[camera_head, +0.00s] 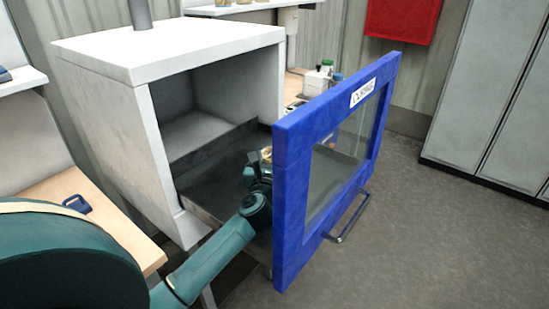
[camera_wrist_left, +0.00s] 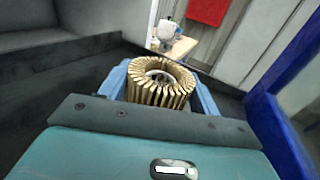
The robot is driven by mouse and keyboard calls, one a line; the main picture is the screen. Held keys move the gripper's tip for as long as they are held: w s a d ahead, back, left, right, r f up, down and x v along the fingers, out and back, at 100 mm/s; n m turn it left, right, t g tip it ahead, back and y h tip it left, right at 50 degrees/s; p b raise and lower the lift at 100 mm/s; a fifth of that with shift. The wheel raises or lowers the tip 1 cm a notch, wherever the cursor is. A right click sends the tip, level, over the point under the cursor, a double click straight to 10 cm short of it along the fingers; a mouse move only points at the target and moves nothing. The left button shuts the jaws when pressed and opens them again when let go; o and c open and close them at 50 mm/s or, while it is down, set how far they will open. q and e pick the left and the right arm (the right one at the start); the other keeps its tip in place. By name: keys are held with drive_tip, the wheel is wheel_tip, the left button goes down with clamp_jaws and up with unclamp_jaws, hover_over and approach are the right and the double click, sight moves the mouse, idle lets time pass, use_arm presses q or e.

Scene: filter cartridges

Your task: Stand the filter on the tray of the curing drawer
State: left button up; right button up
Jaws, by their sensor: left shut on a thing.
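The curing drawer is pulled out of a white cabinet. Its blue front (camera_head: 290,190) has a window, a label and a metal bar handle. The drawer's dark tray (camera_head: 212,182) lies behind that front; it also shows in the left wrist view (camera_wrist_left: 50,92). My left arm reaches over the drawer's side, with my left gripper (camera_head: 262,166) above or at the tray. The gripper's blue fingers (camera_wrist_left: 160,95) are shut on a tan pleated ring-shaped filter (camera_wrist_left: 158,92). The filter is only a small tan patch (camera_head: 267,154) in the head view. Whether its base touches the tray is hidden.
The white cabinet (camera_head: 170,50) stands behind the drawer. A wooden bench (camera_head: 110,225) is at the left, with a small blue item (camera_head: 77,204). Bottles (camera_head: 325,70) stand beyond the drawer front. Open floor (camera_head: 440,240) lies to the right.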

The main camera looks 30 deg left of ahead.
use_arm(q)
drive_tip(key=shift+f, duration=0.4)
drive_tip(key=o, duration=1)
drive_tip(key=shift+c, duration=0.2)
drive_tip(key=shift+o, duration=0.5)
drive_tip(key=v, duration=0.6)
drive_tip(key=shift+s+d+f+b, duration=0.1)
drive_tip(key=shift+s+b, duration=0.05)
drive_tip(key=shift+b, duration=0.25)
drive_tip(key=shift+s+d, duration=0.15)
drive_tip(key=shift+s, duration=0.35)
